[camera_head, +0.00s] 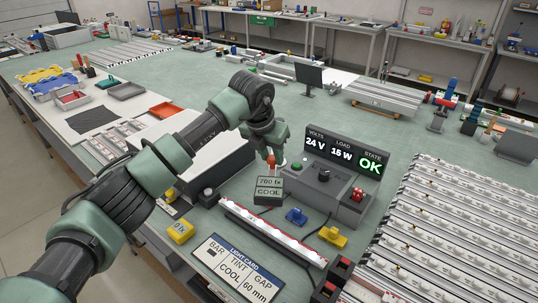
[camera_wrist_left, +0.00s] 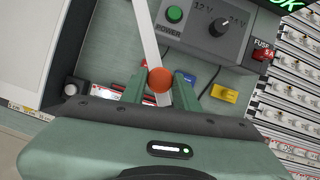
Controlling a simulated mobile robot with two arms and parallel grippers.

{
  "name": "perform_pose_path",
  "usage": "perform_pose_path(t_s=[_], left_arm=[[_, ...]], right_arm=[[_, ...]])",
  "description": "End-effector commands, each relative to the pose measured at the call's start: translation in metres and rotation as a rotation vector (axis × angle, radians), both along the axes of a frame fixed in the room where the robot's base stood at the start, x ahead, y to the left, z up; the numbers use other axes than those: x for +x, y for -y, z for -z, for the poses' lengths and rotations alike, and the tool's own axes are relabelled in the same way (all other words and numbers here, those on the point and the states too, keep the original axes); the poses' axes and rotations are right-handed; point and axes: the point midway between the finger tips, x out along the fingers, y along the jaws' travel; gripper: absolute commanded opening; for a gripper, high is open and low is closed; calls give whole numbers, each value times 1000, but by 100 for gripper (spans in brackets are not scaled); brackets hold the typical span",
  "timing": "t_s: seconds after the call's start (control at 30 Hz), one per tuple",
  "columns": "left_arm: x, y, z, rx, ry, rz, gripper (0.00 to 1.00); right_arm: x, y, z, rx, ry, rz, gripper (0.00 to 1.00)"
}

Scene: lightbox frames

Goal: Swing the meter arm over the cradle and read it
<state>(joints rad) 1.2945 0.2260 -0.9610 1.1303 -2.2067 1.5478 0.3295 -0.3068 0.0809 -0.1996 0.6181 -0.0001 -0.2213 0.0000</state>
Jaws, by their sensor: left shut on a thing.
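My left gripper (camera_head: 268,150) is shut on the orange-red knob (camera_wrist_left: 160,79), with one green finger on each side of it. A pale flat strip, apparently the meter arm (camera_wrist_left: 148,32), runs under the knob. A grey box (camera_head: 269,190), apparently the meter head, shows an lx figure and COOL; its first digit is hard to read. It appears just behind a long white bar with red edging (camera_head: 270,232), apparently in the cradle. I cannot tell whether it is directly above the bar. My right gripper is not in view.
The power unit (camera_head: 325,176) behind reads 24 V, 15 W and OK. A yellow block (camera_head: 180,231) marked 0 lx, a light card (camera_head: 236,270) and blue and yellow clips (camera_head: 333,237) lie around the bar. Rows of light bars (camera_head: 460,230) fill the right.

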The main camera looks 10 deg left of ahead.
Motion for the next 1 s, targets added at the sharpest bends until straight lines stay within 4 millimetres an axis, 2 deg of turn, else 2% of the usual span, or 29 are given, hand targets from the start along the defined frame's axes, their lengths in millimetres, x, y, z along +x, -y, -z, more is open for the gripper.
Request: perform_pose_path(t_s=[0.03, 0.07, 0.1, 0.13, 0.43, 0.53, 0.83, 1.0], left_arm=[[1, -1, -2, -2, 5, -2, 0], [1, -1, -2, -2, 5, -2, 36], [1, -1, -2, -3, 4, -2, 47], [1, -1, -2, -3, 4, -2, 51], [0, -1, -1, -1, 3, -1, 51], [-1, -2, -6, -1, 4, 0, 51], [-19, -9, -51, -2, 8, 0, 51], [-25, -12, -68, -3, 4, -2, 51]], right_arm=[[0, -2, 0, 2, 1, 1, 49], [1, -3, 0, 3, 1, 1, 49], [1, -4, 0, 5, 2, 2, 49], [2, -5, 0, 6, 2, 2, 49], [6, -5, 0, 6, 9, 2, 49], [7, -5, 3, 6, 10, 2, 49], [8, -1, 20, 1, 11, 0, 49], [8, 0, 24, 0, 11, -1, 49]])
